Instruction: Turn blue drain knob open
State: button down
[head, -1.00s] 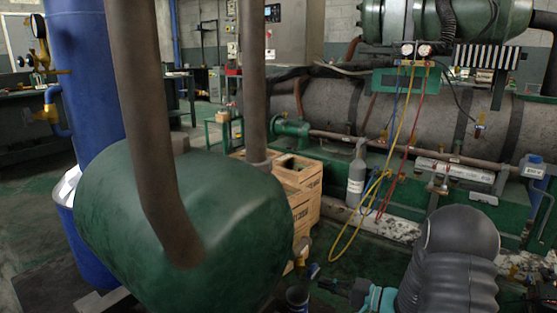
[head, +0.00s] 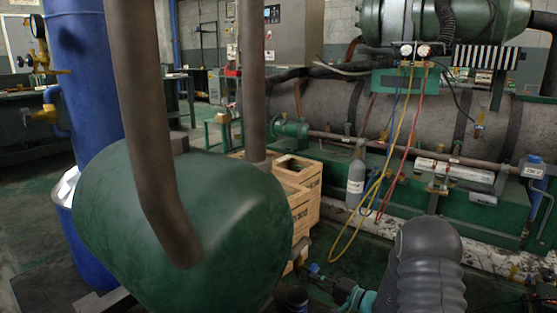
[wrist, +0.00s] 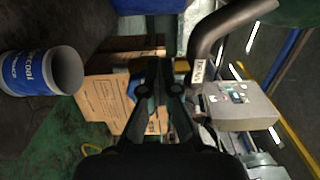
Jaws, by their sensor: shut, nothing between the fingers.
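A small blue part (head: 314,268), which looks like the drain knob, shows at the lower right of the big green tank (head: 185,230) in the head view. It is small and partly hidden, so I cannot tell its turn position. My gripper (head: 322,279) is at the bottom centre of the head view, close to the blue part. I cannot tell whether they touch. In the wrist view my gripper (wrist: 160,90) has its dark fingers pointing away from the camera, shut and holding nothing. The knob is not clearly seen there.
Wooden crates (head: 300,205) stand behind the green tank. A grey cylinder (head: 355,182) and hanging yellow hose (head: 348,240) are beyond. Brown pipes (head: 150,130) rise from the tank.

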jog(key=shift+w+a+r, duration=0.3)
jog(key=shift+w+a, duration=0.05)
dwell(0.4)
jog(key=shift+a+f+b, duration=0.1)
jog(key=shift+f+b, duration=0.35)
jog(key=shift+b, duration=0.55)
jog(key=shift+s+f+b, duration=0.2)
jog(key=shift+f+b, duration=0.15)
jog(key=shift+b, duration=0.4)
jog(key=shift+f+b, duration=0.5)
jog(key=shift+b, duration=0.65)
jog(key=shift+w+d+f, duration=0.1)
jog(key=shift+d+f, duration=0.1)
jog(key=shift+f, duration=0.45)
jog(key=shift+s+a+f, duration=0.15)
jog(key=shift+s, duration=0.1)
jog(key=shift+s, duration=0.1)
